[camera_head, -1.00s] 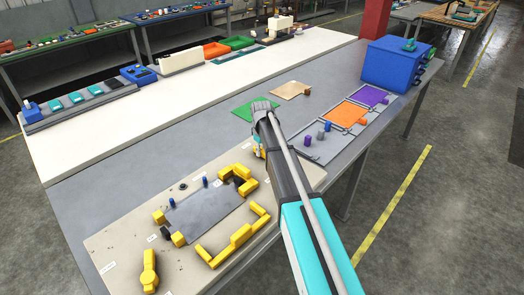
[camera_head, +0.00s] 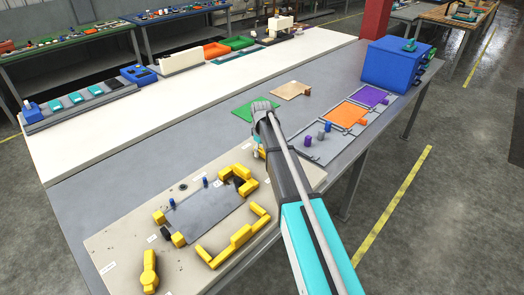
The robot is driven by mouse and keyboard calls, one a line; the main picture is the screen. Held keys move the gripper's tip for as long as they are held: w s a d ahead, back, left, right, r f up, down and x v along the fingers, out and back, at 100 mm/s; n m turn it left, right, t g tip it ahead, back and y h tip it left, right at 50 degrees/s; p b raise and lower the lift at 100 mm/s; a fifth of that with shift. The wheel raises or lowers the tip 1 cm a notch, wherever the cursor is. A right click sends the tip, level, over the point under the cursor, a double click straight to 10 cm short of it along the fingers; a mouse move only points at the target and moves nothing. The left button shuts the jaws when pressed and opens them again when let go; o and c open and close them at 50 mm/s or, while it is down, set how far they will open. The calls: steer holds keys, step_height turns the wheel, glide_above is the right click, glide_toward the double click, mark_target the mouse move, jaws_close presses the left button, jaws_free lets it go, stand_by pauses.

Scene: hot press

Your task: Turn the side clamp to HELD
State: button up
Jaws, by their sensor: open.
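A yellow lever with a round hub (camera_head: 149,270) stands at the near left corner of the beige fixture board (camera_head: 105,240), with small white labels by it. I cannot read the labels or tell for sure that it is the side clamp. Other yellow clamp pieces, an angular one (camera_head: 238,178) and a long bracket (camera_head: 235,243), sit around a grey plate (camera_head: 200,212). A bit of yellow also shows just behind my arm. My gripper (camera_head: 257,143) is open near the board's far right end, far from the lever; my arm hides most of it and its fingertips.
Beyond the board lie a green sheet (camera_head: 241,113), a tan piece (camera_head: 290,89), and grey, orange (camera_head: 346,115) and purple (camera_head: 372,96) trays. A blue box (camera_head: 393,66) stands at the far right. Small blue pegs rise from the board. The grey table left of it is clear.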

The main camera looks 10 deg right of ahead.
steer(key=shift+m, duration=0.3)
